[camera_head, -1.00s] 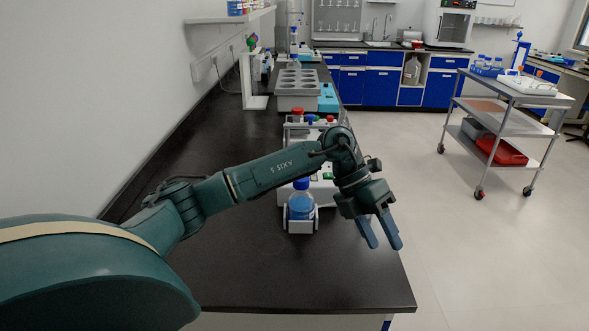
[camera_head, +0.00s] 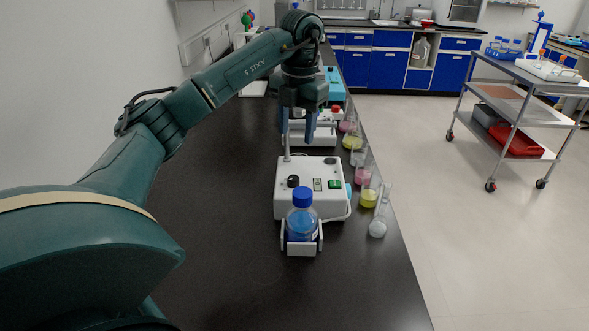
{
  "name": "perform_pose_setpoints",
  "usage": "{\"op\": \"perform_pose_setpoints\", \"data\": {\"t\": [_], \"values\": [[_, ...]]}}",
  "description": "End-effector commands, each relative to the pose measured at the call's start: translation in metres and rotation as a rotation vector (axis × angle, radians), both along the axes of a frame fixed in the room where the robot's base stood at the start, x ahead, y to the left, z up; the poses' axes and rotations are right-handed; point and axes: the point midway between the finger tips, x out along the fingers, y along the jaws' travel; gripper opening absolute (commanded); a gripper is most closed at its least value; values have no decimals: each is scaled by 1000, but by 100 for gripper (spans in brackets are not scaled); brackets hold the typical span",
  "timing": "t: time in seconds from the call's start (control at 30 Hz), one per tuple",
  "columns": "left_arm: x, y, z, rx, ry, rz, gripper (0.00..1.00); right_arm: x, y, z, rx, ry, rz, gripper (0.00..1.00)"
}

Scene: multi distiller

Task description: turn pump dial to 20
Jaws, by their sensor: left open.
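A white box-shaped device (camera_head: 333,206) stands on the black bench. Its sloped front has a round black dial (camera_head: 293,181), small display panels and a green switch (camera_head: 334,184). I cannot read the dial's setting, and no label shows whether this is the pump. My left gripper (camera_head: 297,128) is open and empty, fingers pointing down. In the picture it is above and behind the dial, apart from it, and it covers part of a second white device (camera_head: 322,137) farther back. My right gripper is not in view.
A blue-capped bottle (camera_head: 301,222) sits in a white holder right in front of the device. Several flasks with coloured liquids (camera_head: 369,196) line the right bench edge, with a clear flask (camera_head: 378,226) nearest. The black bench (camera_head: 220,220) is free to the left.

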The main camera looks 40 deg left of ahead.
Motion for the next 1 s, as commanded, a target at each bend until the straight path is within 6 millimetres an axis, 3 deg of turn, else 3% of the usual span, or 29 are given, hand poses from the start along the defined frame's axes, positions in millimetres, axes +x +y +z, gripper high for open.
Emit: {"op": "perform_pose_setpoints", "data": {"t": [0.1, 0.5, 0.7, 1.0], "values": [[-1, 0, -27, -2, 5, -1, 48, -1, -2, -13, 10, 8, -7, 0], [-2, 5, -100, 0, 3, -1, 48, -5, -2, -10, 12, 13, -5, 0], [-1, 6, -119, -1, 1, -1, 48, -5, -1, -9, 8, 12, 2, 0], [-1, 6, -123, -1, 0, -2, 48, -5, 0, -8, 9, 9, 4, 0]]}}
